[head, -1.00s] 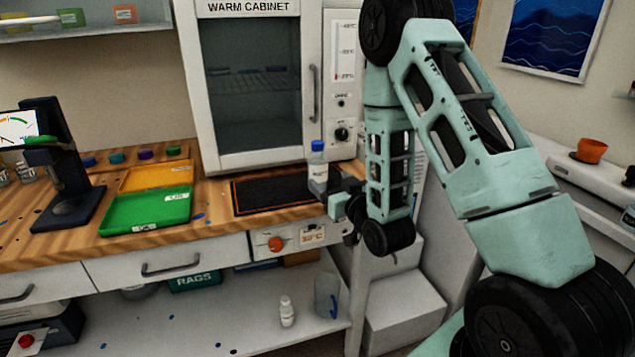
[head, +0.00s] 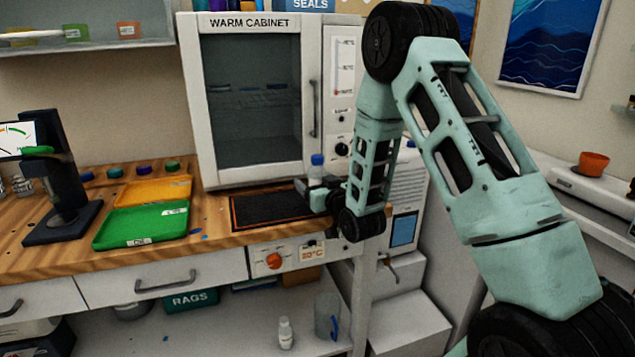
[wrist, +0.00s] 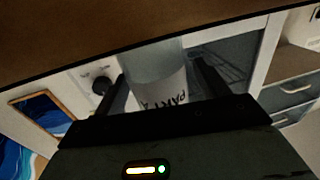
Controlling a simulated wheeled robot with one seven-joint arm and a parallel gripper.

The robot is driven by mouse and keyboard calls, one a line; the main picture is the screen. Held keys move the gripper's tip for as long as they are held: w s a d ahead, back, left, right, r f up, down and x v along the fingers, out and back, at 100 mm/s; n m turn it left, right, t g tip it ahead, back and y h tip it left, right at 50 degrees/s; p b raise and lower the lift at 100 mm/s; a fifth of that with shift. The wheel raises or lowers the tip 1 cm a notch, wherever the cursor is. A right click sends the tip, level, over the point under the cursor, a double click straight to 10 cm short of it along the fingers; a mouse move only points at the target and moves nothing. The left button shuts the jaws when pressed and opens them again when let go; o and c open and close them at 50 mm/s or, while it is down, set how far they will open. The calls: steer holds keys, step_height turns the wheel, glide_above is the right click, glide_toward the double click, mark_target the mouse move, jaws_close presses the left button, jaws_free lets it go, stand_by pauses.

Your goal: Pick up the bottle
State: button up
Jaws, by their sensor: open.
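The bottle (head: 316,171) has a blue cap and a pale, clear body. It stands upright near the right end of the black mat, in front of the warm cabinet. In the wrist view the bottle (wrist: 155,70) appears upside down, with a white label reading "PART A". My gripper (head: 317,190) is at the bottle's lower part in the head view. In the wrist view its two dark fingers (wrist: 162,82) are open, one on each side of the bottle. I cannot tell whether either finger touches it. The bottle's base is hidden by my gripper.
The warm cabinet (head: 252,95) stands close behind. The black mat (head: 265,209) lies on the wooden bench. A green tray (head: 140,228) and an orange tray (head: 155,190) are to the left, beside a dark instrument stand (head: 62,190). A white bottle (head: 285,333) stands on the lower shelf.

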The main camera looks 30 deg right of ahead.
steer(key=shift+w, duration=0.65)
steer(key=c, duration=1.2)
steer(key=shift+c, duration=0.2)
